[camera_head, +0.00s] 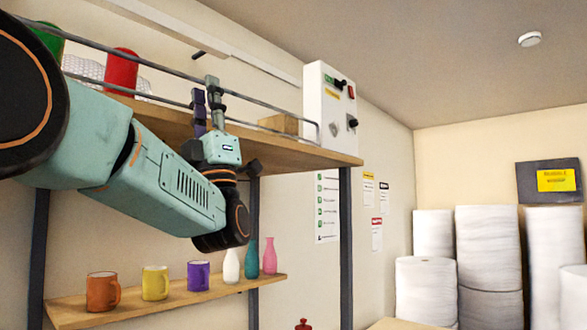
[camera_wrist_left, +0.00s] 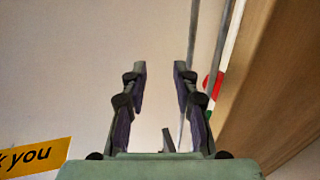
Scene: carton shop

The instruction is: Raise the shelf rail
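The shelf rail (camera_head: 270,107) is a thin grey metal bar along the front of the upper wooden shelf, with a second bar below it. It bends down at its right end. My left gripper (camera_head: 208,92) points upward at the rail, its fingers overlapping the bars in the head view. In the left wrist view the gripper (camera_wrist_left: 160,75) is open, with a gap between its fingers. There the rail (camera_wrist_left: 220,45) runs past the right finger and is partly hidden by it. I cannot tell whether finger and rail touch. My right gripper is not in view.
The upper shelf (camera_head: 290,152) holds a red cylinder (camera_head: 121,70), a green one and a wooden block (camera_head: 278,124). A control box (camera_head: 328,105) is at its right end. Mugs and bottles stand on the lower shelf (camera_head: 90,316), below my left arm. White rolls (camera_head: 488,245) stand far right.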

